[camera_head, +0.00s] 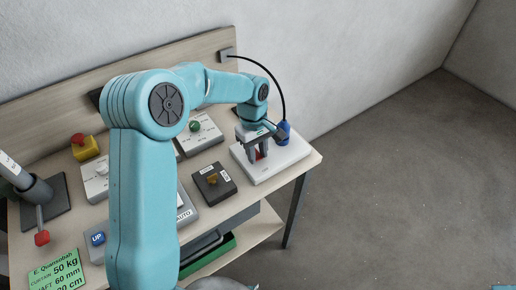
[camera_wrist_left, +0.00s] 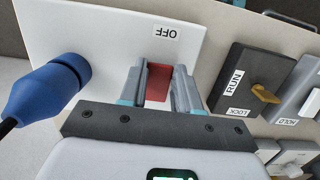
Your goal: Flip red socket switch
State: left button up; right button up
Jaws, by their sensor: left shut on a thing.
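The red socket switch (camera_wrist_left: 158,82) is a red rocker on a white socket panel (camera_wrist_left: 70,25), below an OFF label (camera_wrist_left: 164,32). My left gripper (camera_wrist_left: 159,76) is shut on the red switch, with one finger at each side of it. In the head view my left gripper (camera_head: 258,156) points down onto the white panel (camera_head: 290,158) at the right end of the bench, and only a bit of red shows between its fingers. The lower end of the switch is hidden by the gripper. My right gripper is not in view.
A blue plug (camera_head: 283,132) with a black cable sits on the panel beside the gripper. A dark RUN/LOCK box (camera_head: 211,185) with a yellow knob is to the left. Farther left are a yellow box with a red button (camera_head: 84,146) and a red-tipped lever (camera_head: 42,237).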

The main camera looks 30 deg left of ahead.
pick_arm(q)
jog(key=shift+w+a+r+g+h+p, duration=0.1)
jog(key=shift+a+r+g+h+p, duration=0.2)
jog(key=shift+r+h+p, duration=0.25)
jog(key=shift+w+a+f+h+p, duration=0.1)
jog(key=shift+f+h+p, duration=0.15)
jog(key=shift+h+p, duration=0.35)
jog(key=shift+f, duration=0.1)
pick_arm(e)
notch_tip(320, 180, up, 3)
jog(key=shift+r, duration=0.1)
pick_arm(q)
jog(key=o, duration=1.1)
jog(key=shift+c, duration=0.2)
jog(key=v, duration=1.6)
jog(key=shift+w+a, duration=0.25)
jog(key=shift+s, duration=0.1)
